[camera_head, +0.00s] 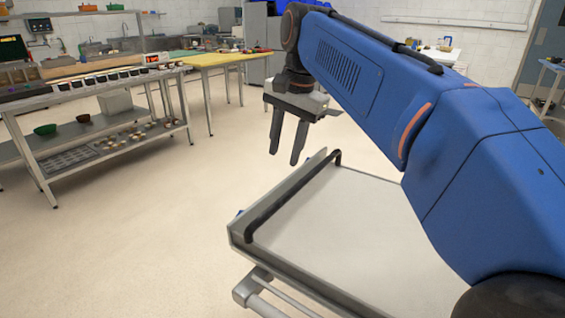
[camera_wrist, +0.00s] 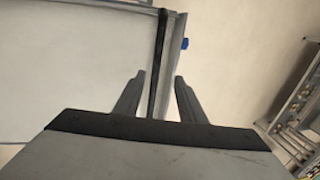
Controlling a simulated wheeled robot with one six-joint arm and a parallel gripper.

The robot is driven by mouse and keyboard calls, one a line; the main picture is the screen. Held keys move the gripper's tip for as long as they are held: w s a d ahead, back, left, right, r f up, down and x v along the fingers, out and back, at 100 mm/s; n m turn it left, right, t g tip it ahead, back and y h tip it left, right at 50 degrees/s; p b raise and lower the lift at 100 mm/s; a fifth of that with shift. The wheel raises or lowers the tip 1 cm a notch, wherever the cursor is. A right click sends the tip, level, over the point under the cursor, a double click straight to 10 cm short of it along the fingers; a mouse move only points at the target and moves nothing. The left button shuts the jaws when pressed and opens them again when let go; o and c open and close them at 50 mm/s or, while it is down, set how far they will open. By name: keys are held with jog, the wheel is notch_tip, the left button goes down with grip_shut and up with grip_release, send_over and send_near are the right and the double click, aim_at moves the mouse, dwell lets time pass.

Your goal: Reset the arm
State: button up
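My blue arm reaches in from the right in the head view and bends down at the wrist. My gripper (camera_head: 286,155) hangs at its end, fingers pointing down, with a clear gap between the two fingers. It is empty. In the wrist view the gripper (camera_wrist: 156,82) shows both fingers apart. The dark rail (camera_wrist: 157,70) of the cart appears between them, but I cannot tell its distance below the fingertips. In the head view the fingers are over or beside the cart's far left edge.
The flat cart (camera_head: 350,240) with a black handle rail (camera_head: 287,203) lies under my arm, its top bare. A metal shelf table (camera_head: 110,85) with small items stands at the left. A yellow table (camera_head: 212,59) stands behind. The floor (camera_head: 130,230) between is clear.

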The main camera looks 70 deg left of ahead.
jog(key=shift+r, duration=0.45)
dwell(0.3)
